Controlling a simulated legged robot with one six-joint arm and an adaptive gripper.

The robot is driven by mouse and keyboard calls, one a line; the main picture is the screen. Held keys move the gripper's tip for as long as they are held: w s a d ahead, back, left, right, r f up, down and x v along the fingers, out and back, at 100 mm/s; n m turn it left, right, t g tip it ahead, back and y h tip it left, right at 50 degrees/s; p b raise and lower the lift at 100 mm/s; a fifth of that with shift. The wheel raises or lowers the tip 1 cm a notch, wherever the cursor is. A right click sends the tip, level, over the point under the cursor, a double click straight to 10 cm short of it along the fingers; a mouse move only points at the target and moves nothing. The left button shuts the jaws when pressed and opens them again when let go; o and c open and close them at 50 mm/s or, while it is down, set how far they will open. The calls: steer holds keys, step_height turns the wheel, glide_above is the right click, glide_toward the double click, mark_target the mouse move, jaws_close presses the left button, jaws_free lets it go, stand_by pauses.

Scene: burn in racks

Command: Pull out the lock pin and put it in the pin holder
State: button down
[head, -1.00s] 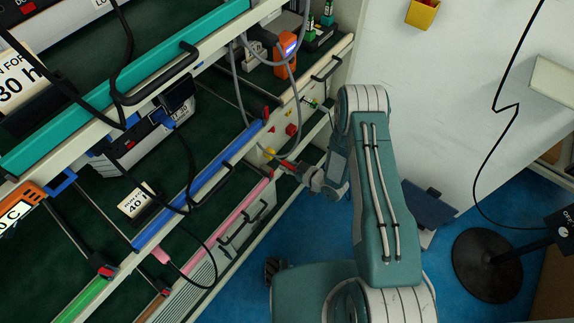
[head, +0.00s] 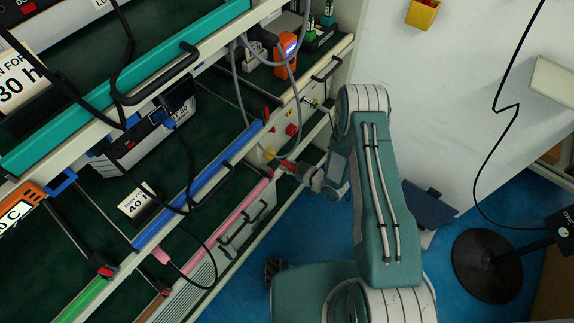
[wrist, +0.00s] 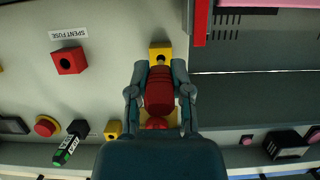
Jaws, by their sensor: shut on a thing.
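My gripper (wrist: 160,95) is shut on a red ribbed grip (wrist: 159,84), which looks like the lock pin, in front of the pale panel in the wrist view. A yellow block (wrist: 160,50) sits just beyond the red grip; I cannot tell whether the pin is still in it. In the head view my gripper (head: 300,171) is at the rack's lower right, beside the panel. I cannot tell for certain which part is the pin holder; a second small yellow block (wrist: 113,130) sits on the panel, lower left of the gripper.
A red box (wrist: 70,60) under a "SPENT FUSE" label, a round red button (wrist: 46,126) and a green-black plug (wrist: 68,143) are left on the panel. A red upright bar (wrist: 200,22) stands close right of the gripper. A grey cable (head: 236,85) hangs above.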

mark_target(282, 162)
steer(key=shift+w+a, duration=1.15)
steer(key=shift+a, duration=0.3)
stand_by(0.8)
steer(key=shift+c, duration=2.3)
jaws_free()
